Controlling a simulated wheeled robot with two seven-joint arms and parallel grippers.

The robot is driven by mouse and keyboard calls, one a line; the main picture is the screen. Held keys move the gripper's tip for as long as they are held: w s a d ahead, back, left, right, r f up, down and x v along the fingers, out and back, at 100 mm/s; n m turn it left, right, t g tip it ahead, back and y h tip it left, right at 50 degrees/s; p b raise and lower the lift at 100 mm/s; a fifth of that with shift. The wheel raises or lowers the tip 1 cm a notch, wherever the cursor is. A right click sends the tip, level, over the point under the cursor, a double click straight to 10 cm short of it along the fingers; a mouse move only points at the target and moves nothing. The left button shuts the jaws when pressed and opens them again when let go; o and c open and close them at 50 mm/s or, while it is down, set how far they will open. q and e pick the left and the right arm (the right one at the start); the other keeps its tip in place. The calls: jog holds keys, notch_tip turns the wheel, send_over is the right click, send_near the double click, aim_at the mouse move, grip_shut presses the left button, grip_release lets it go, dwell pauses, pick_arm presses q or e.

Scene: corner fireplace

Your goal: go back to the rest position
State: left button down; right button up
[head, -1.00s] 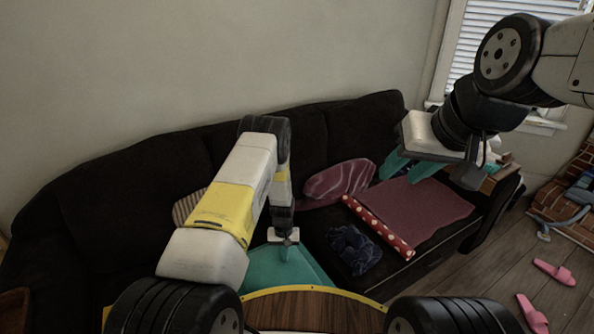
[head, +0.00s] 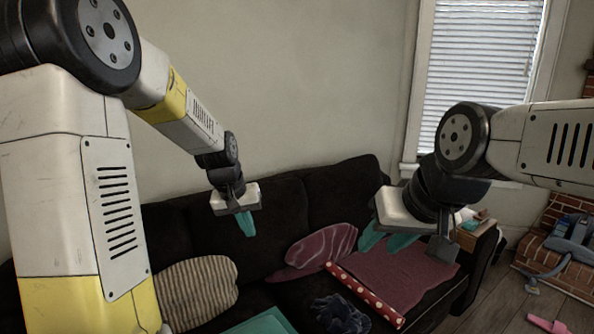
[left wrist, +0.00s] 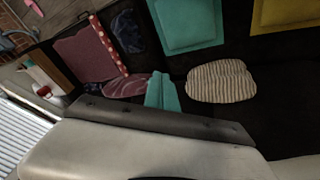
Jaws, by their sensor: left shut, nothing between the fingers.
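The dark sofa (head: 275,205) stands below and behind the grippers.
Teal (left wrist: 188,25) and yellow (left wrist: 283,12) pieces also lie there. A pink slipper (head: 546,324) is on the floor.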

pick_arm(q)
jog(key=s+r+t, duration=0.1)
jog(key=s+r, duration=0.3)
jog(key=s, duration=0.3)
jog(key=s+a+r+t, duration=0.1)
jog(key=s+r, duration=0.3)
jog(key=s, duration=0.4)
jog(key=s+r+m, duration=0.1)
jog(key=s+r, duration=0.2)
jog(key=s, duration=0.5)
jog(key=shift+a+r+t, duration=0.25)
jog(key=shift+r+t, duration=0.15)
